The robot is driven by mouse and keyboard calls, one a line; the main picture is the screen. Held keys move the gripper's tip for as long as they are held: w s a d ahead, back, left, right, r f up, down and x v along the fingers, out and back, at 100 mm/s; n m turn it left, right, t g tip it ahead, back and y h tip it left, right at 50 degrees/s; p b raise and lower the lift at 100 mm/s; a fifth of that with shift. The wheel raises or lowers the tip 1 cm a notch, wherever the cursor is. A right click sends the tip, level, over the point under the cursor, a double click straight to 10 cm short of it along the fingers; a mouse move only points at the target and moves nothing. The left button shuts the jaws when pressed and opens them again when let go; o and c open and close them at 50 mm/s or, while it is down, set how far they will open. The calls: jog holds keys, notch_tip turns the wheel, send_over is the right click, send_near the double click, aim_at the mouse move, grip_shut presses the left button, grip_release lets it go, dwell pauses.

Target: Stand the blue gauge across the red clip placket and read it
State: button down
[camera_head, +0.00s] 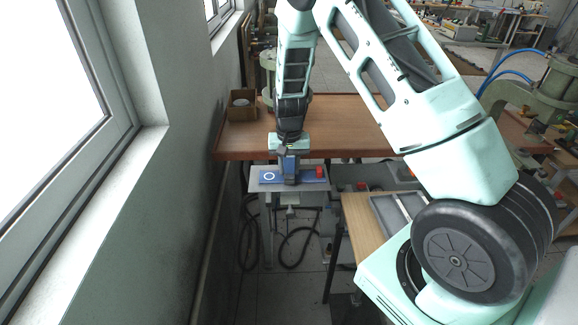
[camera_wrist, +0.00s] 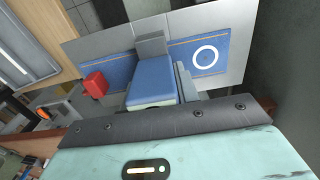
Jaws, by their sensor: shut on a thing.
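A blue block, which I take to be the gauge (camera_wrist: 151,80), fills the middle of the wrist view. My gripper (camera_head: 289,169) is shut on it, above the middle of a blue strip (camera_head: 310,181) on a small grey stand. I cannot tell whether the gauge touches the strip. The strip carries a white ring (camera_wrist: 206,57) on one side and a red clip (camera_wrist: 95,84) at the other. In the head view the ring is left of my gripper and the red clip (camera_head: 320,171) is right of it. The gauge hides the strip's middle, and no reading is visible.
A brown bench (camera_head: 345,120) with a wooden box (camera_head: 242,105) stands behind. A wooden table with a grey tray (camera_head: 388,212) is at right. The wall and window are close on the left.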

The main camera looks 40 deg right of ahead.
jog(key=shift+f+b, duration=0.35)
jog(key=shift+f, duration=0.15)
dwell(0.4)
jog(key=c, duration=1)
grip_release()
jog(key=shift+o, duration=0.2)
jog(key=shift+r, duration=0.1)
notch_tip(320, 180, up, 17)
jog(key=b, duration=0.4)
jog(key=shift+r, duration=0.15)
